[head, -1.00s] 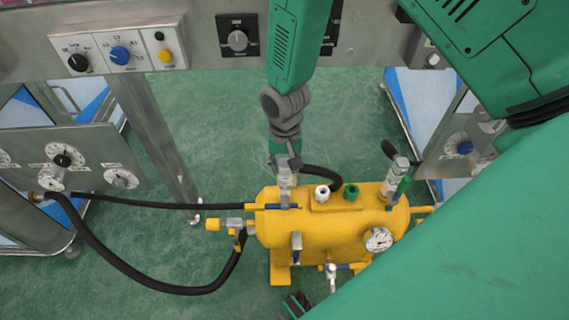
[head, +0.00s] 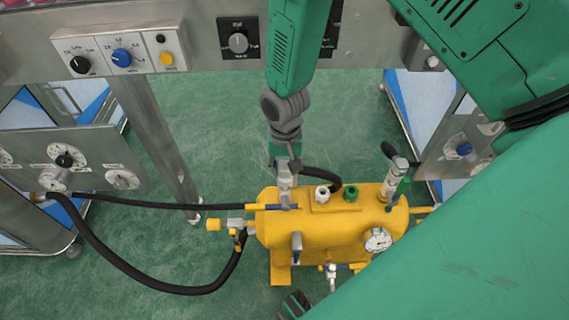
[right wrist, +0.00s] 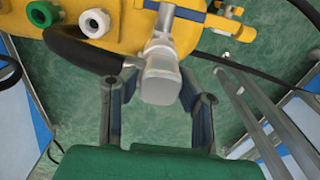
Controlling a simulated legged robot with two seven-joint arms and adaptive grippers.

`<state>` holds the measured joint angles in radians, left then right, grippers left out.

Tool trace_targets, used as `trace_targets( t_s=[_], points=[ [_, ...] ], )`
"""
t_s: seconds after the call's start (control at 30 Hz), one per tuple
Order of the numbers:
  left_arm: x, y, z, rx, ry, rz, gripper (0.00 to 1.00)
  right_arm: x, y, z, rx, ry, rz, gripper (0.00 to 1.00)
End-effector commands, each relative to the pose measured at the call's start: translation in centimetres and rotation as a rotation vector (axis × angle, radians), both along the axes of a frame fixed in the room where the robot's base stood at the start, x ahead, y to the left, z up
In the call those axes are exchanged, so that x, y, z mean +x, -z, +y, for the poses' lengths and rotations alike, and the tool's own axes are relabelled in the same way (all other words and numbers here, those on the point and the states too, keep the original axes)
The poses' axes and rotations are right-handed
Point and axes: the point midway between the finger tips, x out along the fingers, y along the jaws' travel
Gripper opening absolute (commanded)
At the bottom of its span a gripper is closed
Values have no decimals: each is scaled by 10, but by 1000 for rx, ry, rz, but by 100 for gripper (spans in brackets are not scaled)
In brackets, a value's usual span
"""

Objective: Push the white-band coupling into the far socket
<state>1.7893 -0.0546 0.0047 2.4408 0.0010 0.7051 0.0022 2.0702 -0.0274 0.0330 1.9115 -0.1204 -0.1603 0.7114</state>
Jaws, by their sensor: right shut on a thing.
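My right gripper (head: 285,168) comes down from the top of the head view to the left end of a yellow tank (head: 320,236). Its two fingers (right wrist: 157,100) are shut on a pale grey coupling (right wrist: 158,78), from which a black hose bends away. The coupling stands upright over a grey fitting (head: 286,190) on the tank. A white band is not clear on it, and the joint below is partly hidden. A white collar (head: 322,194) and a green collar (head: 351,192) stand on the tank top. My left gripper cannot be made out.
A second pale fitting (head: 394,180) with a black end stands at the tank's right. A black hose (head: 150,287) loops from the left panel (head: 75,157) to a side valve (head: 236,226). A gauge (head: 378,240) faces front. Green floor lies free behind the tank.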

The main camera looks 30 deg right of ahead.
Motion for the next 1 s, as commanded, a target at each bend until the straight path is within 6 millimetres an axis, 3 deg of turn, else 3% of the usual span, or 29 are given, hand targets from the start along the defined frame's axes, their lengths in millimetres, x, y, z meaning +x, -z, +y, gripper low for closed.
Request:
trace_targets(
  t_s=[1.0],
  points=[
    [0,-5,0,0,0,0,40,0,5,0,-1,0,-1,0]
  ],
)
